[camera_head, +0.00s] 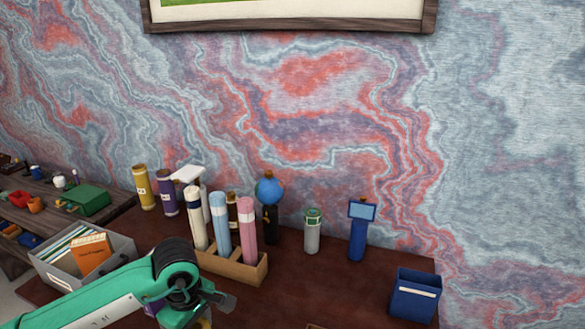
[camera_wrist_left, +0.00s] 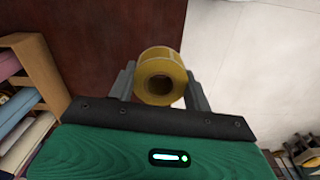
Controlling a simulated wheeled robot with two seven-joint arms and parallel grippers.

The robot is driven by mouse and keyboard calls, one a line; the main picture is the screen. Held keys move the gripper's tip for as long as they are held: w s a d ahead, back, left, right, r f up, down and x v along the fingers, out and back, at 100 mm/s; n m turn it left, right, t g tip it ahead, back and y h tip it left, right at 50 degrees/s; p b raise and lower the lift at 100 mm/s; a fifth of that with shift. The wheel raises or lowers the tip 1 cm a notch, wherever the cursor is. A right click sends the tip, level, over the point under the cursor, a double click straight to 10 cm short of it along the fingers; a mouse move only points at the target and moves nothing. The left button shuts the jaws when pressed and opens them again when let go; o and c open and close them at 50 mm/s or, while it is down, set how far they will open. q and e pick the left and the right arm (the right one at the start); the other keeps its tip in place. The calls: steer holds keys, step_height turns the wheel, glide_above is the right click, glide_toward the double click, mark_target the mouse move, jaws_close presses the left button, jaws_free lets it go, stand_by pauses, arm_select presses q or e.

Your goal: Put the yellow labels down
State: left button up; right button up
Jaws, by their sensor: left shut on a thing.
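The yellow labels, a roll with a hollow core (camera_wrist_left: 163,58), sit between the two fingers of my left gripper (camera_wrist_left: 160,88) in the left wrist view. The fingers are shut on the roll from both sides. In the head view my left gripper (camera_head: 208,304) is at the bottom, in front of the wooden holder, and the roll is mostly hidden there. In the wrist view the desk's edge passes behind the roll, with the brown desk top (camera_wrist_left: 130,30) to the left and pale floor to the right. My right gripper is not in view.
A wooden holder (camera_head: 236,270) with several coloured rolls stands just behind the gripper. A grey bin (camera_head: 100,278) with folders is at left. A blue box (camera_head: 414,296) stands at the right.

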arm_select(q)
steer(key=m, duration=0.2)
steer(key=s+m, duration=0.1)
steer(key=m, duration=0.1)
steer(key=s+m, duration=0.1)
steer(key=m, duration=0.1)
steer(key=shift+a+f+m, duration=0.3)
steer(key=shift+a+f, duration=0.1)
steer(key=m, duration=0.2)
steer(key=s+m, duration=0.1)
steer(key=m, duration=0.1)
steer(key=s+m, duration=0.1)
steer(key=m, duration=0.1)
steer(key=shift+a+f, duration=0.3)
steer(key=shift+d, duration=0.1)
